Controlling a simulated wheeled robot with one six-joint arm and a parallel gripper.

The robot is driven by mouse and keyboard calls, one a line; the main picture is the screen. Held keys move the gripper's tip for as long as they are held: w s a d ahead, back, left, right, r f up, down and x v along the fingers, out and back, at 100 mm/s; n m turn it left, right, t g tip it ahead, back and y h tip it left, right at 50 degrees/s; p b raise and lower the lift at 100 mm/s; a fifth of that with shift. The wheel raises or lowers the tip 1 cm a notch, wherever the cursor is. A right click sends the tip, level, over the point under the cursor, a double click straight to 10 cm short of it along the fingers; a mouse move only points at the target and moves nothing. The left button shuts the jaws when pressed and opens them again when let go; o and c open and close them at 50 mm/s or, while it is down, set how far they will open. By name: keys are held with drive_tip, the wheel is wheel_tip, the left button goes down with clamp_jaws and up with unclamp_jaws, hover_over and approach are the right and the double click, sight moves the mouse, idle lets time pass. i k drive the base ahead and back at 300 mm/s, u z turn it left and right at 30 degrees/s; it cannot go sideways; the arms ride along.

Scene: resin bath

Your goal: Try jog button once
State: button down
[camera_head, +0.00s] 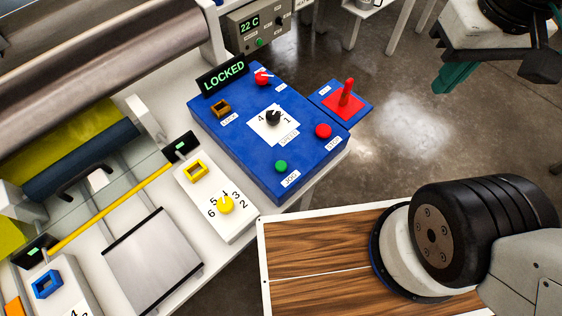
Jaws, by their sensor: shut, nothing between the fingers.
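The green button (281,166) sits near the front corner of the blue control panel (240,150), with a small label (290,180) in front of it that seems to read JOG. A display (222,74) at the panel's back left reads LOCKED in green. My gripper (442,86) is at the upper right, with dark green fingers, shut and empty. It is over the floor, well to the right of the panel and apart from the button. Part of my gripper is cut off by the picture's edge.
The panel also carries a red button (323,130), a black dial (273,117), a red knob (262,78) and a brown square piece (220,108). A red lever (346,93) stands right of it. A white panel with a yellow knob (226,204) is at left.

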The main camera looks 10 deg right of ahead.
sight(280, 166)
drive_tip(key=z, duration=1)
drive_tip(key=k, duration=1.3)
drive_tip(key=u, duration=1)
